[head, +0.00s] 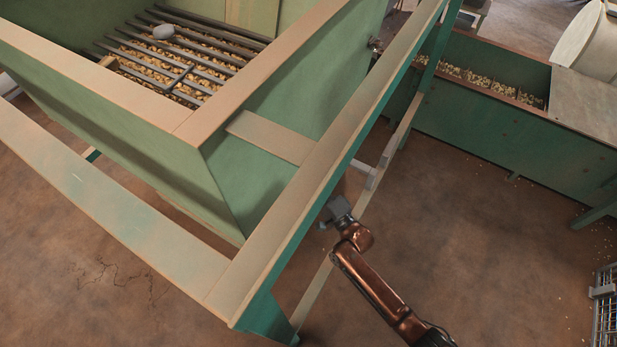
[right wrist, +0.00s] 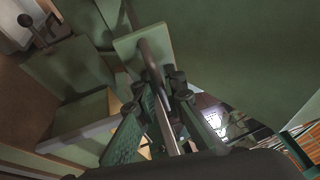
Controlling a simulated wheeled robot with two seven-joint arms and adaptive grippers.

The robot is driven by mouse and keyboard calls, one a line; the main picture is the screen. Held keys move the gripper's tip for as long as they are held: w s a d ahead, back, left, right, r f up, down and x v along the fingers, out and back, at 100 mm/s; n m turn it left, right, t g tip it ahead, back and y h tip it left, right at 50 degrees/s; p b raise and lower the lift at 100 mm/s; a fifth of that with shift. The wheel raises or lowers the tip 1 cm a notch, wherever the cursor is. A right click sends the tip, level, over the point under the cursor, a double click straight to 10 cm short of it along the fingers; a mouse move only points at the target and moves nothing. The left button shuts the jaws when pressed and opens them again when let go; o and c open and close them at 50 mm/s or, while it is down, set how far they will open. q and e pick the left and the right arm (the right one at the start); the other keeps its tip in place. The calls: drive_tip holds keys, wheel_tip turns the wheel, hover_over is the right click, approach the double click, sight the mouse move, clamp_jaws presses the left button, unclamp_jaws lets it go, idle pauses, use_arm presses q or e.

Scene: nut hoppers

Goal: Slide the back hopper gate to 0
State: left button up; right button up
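The large green hopper (head: 250,180) stands at the upper left in the head view, nuts showing under its dark bar grate. My right gripper (head: 340,210) is beside the hopper's sloped wall; the wooden beam hides its fingers in the head view. In the right wrist view, the fingers of my right gripper (right wrist: 160,88) lie on either side of a metal rod (right wrist: 153,48), which runs between them from a pale green plate (right wrist: 127,47). I cannot tell whether they grip it. No scale marking is readable. My left gripper is not in view.
A wooden frame beam (head: 325,150) crosses above my right gripper. A long green trough (head: 500,125) with nuts lies at the upper right. A lever with a dark knob (right wrist: 25,20) shows at the upper left of the wrist view. The brown floor (head: 480,250) is mostly clear.

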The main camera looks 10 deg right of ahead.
drive_tip(key=o, duration=0.3)
drive_tip(key=shift+d, duration=0.15)
drive_tip(key=v, duration=1.2)
drive_tip(key=shift+f, duration=0.15)
